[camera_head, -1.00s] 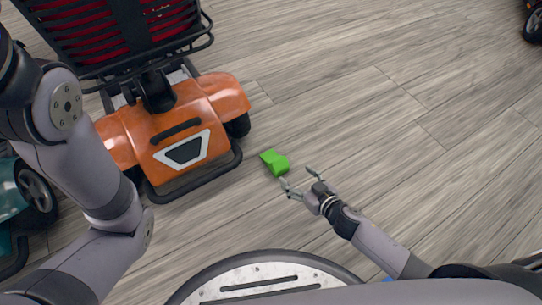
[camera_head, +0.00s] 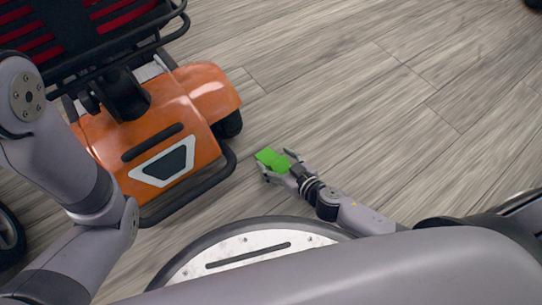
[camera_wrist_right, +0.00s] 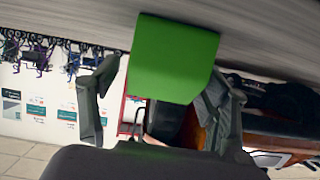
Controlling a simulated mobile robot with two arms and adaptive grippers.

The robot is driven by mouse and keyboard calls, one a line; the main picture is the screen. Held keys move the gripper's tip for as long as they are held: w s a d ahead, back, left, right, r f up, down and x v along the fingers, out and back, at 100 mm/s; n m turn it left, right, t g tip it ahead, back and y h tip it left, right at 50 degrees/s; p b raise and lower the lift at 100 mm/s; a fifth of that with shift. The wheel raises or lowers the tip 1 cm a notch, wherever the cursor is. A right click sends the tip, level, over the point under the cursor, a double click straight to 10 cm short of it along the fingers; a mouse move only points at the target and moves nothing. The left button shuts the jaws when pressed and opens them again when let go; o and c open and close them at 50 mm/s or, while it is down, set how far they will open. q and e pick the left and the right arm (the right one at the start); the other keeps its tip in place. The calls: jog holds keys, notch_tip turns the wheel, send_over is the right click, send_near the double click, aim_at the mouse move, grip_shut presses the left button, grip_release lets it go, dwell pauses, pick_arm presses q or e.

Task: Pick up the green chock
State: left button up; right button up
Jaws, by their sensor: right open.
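The green chock (camera_head: 271,159) lies on the wooden floor to the right of the orange scooter's rear corner. In the right wrist view the green chock (camera_wrist_right: 172,60) is large and sits between the two fingers. My right gripper (camera_head: 276,165) is open, with its fingers on either side of the chock. In the right wrist view the fingers of the right gripper (camera_wrist_right: 160,95) stand apart, and I cannot tell whether either touches the chock. My left arm shows at the left of the head view, but its gripper is out of view.
The orange scooter (camera_head: 197,98) with a black bumper and a dark basket stands just left of the chock. A black wheel (camera_head: 10,238) shows at the left edge. The wooden floor (camera_head: 380,110) to the right is clear.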

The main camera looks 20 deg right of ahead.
jog(key=shift+w, duration=0.1)
jog(key=c, duration=1.6)
